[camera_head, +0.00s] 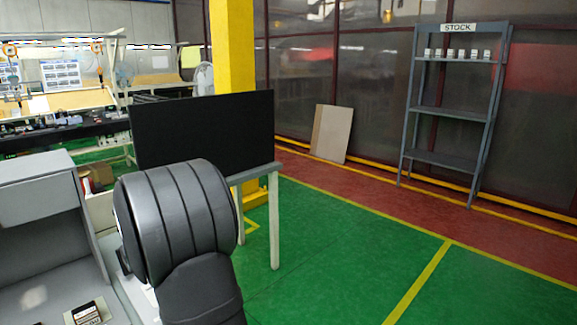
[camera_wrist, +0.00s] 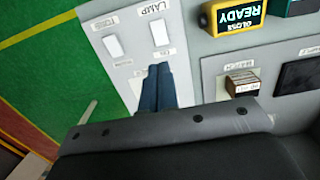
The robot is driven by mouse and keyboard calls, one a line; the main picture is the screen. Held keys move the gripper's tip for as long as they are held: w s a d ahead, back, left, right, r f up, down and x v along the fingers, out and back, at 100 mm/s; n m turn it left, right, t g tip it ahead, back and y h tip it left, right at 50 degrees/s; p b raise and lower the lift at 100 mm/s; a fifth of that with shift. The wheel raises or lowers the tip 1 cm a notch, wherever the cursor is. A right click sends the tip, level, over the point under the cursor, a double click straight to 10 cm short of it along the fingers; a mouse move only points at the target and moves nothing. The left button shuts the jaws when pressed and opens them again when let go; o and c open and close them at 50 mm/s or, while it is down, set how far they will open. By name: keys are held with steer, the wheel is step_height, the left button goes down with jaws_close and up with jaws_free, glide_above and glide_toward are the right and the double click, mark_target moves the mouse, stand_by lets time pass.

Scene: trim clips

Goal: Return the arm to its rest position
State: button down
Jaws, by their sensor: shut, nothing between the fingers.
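My gripper (camera_wrist: 160,70) shows in the wrist view as two dark blue fingers side by side, shut and empty. It is over the pale grey panel (camera_wrist: 205,75), near a white switch (camera_wrist: 160,32) labelled LAMP; I cannot tell whether the fingertips touch the panel. My arm (camera_head: 178,225) fills the lower left middle of the head view as thick dark grey links, bent at a rounded joint. The gripper itself does not show in the head view.
The panel also bears another white switch (camera_wrist: 113,46), a yellow READY box (camera_wrist: 234,17) and a black display (camera_wrist: 298,75). A grey console (camera_head: 35,200) stands left of my arm. A black board (camera_head: 200,130) is behind it. Green floor (camera_head: 340,260) is clear at right, before the STOCK shelf (camera_head: 450,111).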

steer(key=shift+w+a+r+g+h, duration=0.15)
steer(key=shift+w+a+r, duration=0.15)
steer(key=shift+r, duration=0.1)
steer(key=shift+w+a+r+g+h, duration=0.15)
steer(key=shift+a+r, duration=0.1)
steer(key=shift+r, duration=0.15)
steer(key=shift+t+y, duration=0.6)
steer(key=s+d+f, duration=0.1)
steer(key=f, duration=0.2)
steer(key=d+f, duration=0.1)
steer(key=f, duration=0.3)
steer(key=s+d+f, duration=0.1)
steer(key=f, duration=0.2)
steer(key=shift+s+f, duration=0.25)
steer(key=shift+s, duration=0.1)
steer(key=shift+f, duration=0.6)
